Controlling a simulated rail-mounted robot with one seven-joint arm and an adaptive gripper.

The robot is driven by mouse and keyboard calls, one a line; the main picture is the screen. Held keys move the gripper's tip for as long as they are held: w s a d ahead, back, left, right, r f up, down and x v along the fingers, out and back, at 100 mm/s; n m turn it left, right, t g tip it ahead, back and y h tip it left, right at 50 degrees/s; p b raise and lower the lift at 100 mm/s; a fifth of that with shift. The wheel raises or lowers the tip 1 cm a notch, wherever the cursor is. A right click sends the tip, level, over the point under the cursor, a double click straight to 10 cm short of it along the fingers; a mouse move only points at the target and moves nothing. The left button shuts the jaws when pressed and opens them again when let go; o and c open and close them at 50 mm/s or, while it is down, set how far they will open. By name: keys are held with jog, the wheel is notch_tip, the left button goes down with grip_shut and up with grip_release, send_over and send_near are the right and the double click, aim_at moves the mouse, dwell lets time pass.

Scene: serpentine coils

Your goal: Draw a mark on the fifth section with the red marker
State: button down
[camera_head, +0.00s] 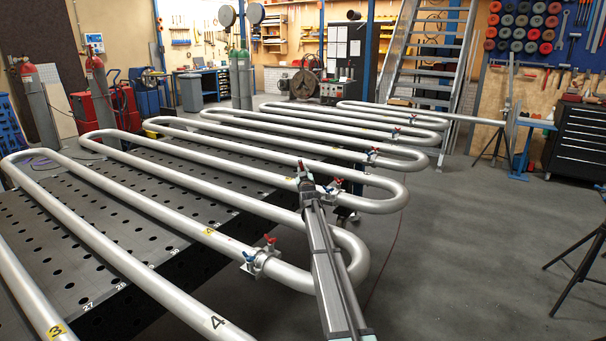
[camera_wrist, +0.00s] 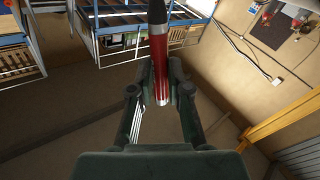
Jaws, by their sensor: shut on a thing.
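In the wrist view my gripper (camera_wrist: 161,92) is shut on the red marker (camera_wrist: 158,52), which has a dark end pointing away from the palm. The silver serpentine coil (camera_head: 120,252) lies on the table in the head view. One section carries a yellow tag with a 3 (camera_head: 57,330), and another has a black 4 (camera_head: 216,322). A further yellow tag (camera_head: 209,231) is too small to read. My arm reaches over the coil from the bottom, its end near a middle section. The wrist view shows no pipe at the marker's tip.
A dark perforated table (camera_head: 70,265) bears the coil. Clamps with red and blue handles (camera_head: 260,257) stand on the pipes near the bends. A metal staircase (camera_head: 430,60) and a black tool cabinet (camera_head: 578,140) stand behind. The grey floor at right is largely open.

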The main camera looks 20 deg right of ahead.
jog(key=shift+r+p, duration=0.4)
jog(key=shift+r, duration=2.4)
jog(key=shift+d, duration=0.1)
